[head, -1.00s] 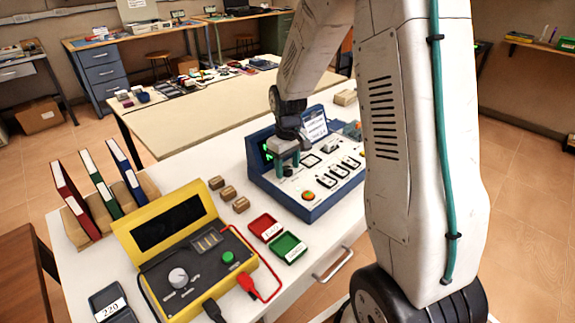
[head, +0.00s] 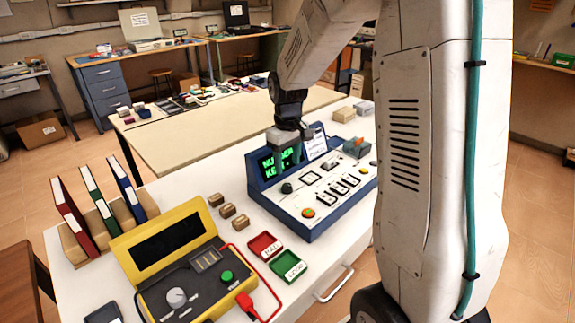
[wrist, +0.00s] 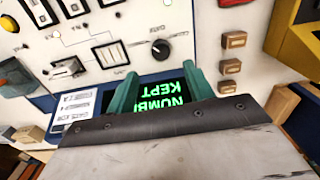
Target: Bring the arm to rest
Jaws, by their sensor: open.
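My gripper (head: 287,152) hangs over the blue console (head: 318,220), in front of its screen (head: 268,163). In the wrist view my gripper (wrist: 162,82) shows two teal fingers, spread apart with nothing between them. The screen (wrist: 170,91) shows between and beyond the fingers with green text, upside down there, reading "NUMB…" and "KEPT"; the fingers cover part of it. The console's white panel carries a black knob (head: 287,188), several switches and an orange-red button (head: 308,212). I cannot tell the exact gap between fingertips and panel.
A yellow tester (head: 190,270) stands at the front left, with small wooden blocks (head: 228,211) beside it. Red (head: 264,246) and green (head: 288,266) trays lie in front of the console. Binders (head: 93,205) stand left. Smaller items lie behind the console at right.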

